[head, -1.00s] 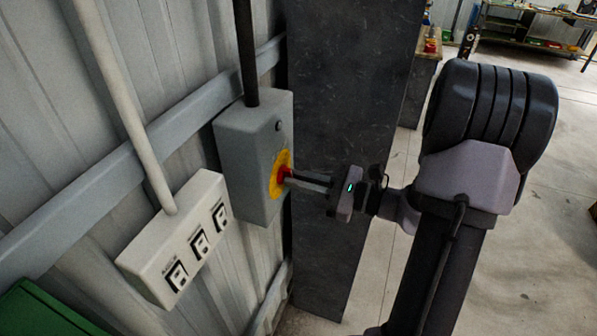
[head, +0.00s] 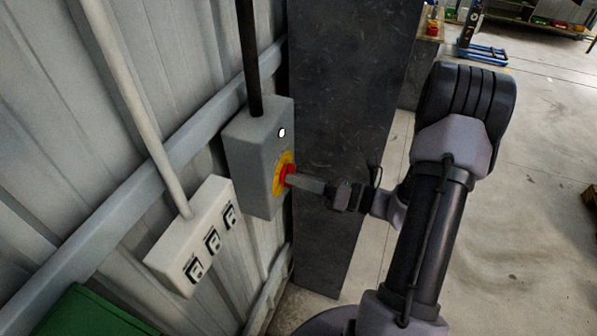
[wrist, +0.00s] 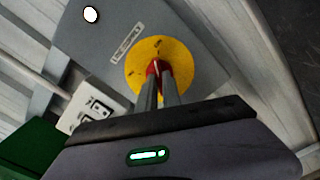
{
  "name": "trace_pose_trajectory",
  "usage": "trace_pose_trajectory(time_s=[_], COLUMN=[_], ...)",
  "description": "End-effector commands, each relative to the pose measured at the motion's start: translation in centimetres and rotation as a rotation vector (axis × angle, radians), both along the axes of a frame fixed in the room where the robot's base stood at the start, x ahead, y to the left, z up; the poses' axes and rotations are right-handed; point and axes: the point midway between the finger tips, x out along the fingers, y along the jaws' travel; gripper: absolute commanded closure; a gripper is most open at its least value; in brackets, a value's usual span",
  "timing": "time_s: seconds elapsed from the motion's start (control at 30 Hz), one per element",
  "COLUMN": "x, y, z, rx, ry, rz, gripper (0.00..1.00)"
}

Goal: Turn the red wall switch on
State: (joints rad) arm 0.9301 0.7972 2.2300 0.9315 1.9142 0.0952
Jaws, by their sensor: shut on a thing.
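The red wall switch (head: 289,175) is a red rotary handle on a yellow round plate (head: 279,186), on the front of a grey box (head: 247,166) fixed to the wall. My gripper (head: 296,180) reaches it from the right and is shut on the red handle. In the wrist view the two fingers close on the red handle (wrist: 157,67) in front of the yellow disc (wrist: 182,60). The fingers hide part of the handle. A small lamp on the box (head: 281,132) is lit white, and it also shows in the wrist view (wrist: 91,14).
A dark pillar (head: 345,90) stands right behind the grey box. A green object (head: 85,314) is at the bottom left. The floor at right is open.

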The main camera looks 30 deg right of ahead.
Motion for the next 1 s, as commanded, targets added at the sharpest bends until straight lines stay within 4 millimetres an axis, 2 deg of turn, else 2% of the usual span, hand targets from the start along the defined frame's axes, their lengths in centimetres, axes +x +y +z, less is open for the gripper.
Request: trace_pose_trajectory(time_s=[0.4,0.97,1.0], x=[-0.06,-0.06,-0.06], y=[0.06,0.06,0.06], z=[0.08,-0.01,-0.01], rx=[0.139,0.161,0.161], ry=[0.11,0.126,0.126], rz=[0.0,0.0,0.0], gripper=[1.0,1.0,0.87])
